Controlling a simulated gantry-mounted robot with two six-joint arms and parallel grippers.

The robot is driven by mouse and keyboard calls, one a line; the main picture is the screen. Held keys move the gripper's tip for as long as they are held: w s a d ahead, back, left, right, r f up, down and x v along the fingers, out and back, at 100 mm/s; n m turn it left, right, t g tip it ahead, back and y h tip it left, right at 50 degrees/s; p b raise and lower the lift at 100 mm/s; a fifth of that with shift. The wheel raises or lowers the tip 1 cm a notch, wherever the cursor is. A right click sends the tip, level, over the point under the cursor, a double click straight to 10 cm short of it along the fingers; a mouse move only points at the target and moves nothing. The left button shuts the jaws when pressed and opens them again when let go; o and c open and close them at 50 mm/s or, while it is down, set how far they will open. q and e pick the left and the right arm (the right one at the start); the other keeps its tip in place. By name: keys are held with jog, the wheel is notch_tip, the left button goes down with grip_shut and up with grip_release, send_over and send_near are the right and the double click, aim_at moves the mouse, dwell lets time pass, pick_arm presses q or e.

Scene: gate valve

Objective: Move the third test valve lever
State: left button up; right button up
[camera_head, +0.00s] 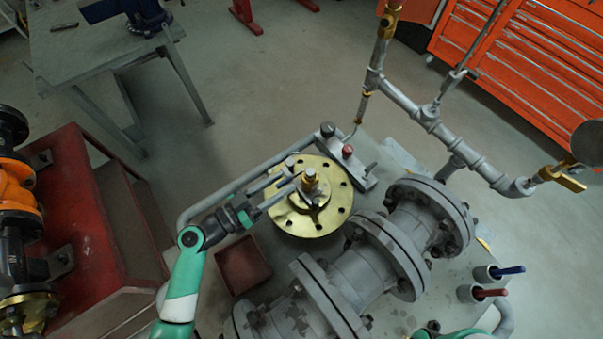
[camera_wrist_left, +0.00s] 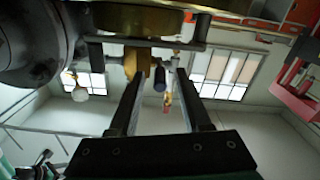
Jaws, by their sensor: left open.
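My left gripper (camera_head: 289,180) is open, with its two fingers pointing at the brass stem (camera_head: 310,182) on the round brass flange (camera_head: 328,215). In the left wrist view the open fingers (camera_wrist_left: 160,74) frame a dark rod end and a brass piece (camera_wrist_left: 137,62) beyond them; contact cannot be told. A brass valve with a lever (camera_head: 565,179) sits at the right end of the grey pipe. Another brass fitting (camera_head: 388,22) is at the top of the upright pipe. I cannot tell which is the third test valve lever. My right gripper is out of view.
A bar with a red knob (camera_head: 347,151) stands close behind the flange. Large grey flanged pipework (camera_head: 360,275) lies to the right and front. Blue- and red-handled tools (camera_head: 490,293) stand in holders. A workbench (camera_head: 90,45) and orange tool cabinet (camera_head: 520,75) are farther back.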

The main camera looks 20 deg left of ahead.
pick_arm(q)
jog(key=shift+w+d, duration=0.25)
jog(key=shift+w, duration=0.2)
jog(key=shift+s+f, duration=0.1)
jog(key=shift+s, duration=0.05)
jog(key=shift+c, duration=0.4)
grip_shut()
dwell(0.6)
